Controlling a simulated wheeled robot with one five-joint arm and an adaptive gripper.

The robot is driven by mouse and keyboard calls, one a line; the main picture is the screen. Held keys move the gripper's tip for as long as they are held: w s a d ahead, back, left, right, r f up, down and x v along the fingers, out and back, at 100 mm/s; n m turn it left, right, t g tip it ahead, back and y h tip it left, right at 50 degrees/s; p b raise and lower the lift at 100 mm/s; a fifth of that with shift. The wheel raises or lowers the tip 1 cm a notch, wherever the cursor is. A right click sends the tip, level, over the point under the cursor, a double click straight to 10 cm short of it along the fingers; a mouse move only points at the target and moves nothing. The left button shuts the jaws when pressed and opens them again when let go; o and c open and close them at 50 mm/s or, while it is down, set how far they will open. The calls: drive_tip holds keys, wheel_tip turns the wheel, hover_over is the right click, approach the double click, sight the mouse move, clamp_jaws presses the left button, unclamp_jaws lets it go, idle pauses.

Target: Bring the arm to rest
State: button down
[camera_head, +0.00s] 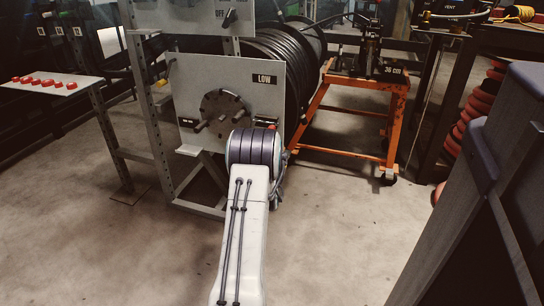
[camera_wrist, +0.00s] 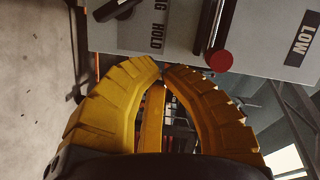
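My arm reaches forward from the bottom of the head view toward a grey panel (camera_head: 190,80) marked LOW. Its dark ribbed joint hides my gripper there. In the wrist view my gripper (camera_wrist: 161,68) has two curved yellow fingers whose tips meet or nearly meet. Nothing is seen held between them. A lever with a round red end (camera_wrist: 219,61) stands out from the panel just beyond the fingertips, to their right and apart from them as far as I can tell. Labels HOLD and LOW show on the panel in the wrist view.
A black hose reel (camera_head: 285,60) stands behind the panel. An orange wheeled cart (camera_head: 345,151) is to its right. A shelf with several red pieces (camera_head: 45,83) is at left. A dark cabinet (camera_head: 480,200) fills the right foreground. Floor left of my arm is clear.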

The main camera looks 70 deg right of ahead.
drive_tip(key=shift+v, duration=1.55)
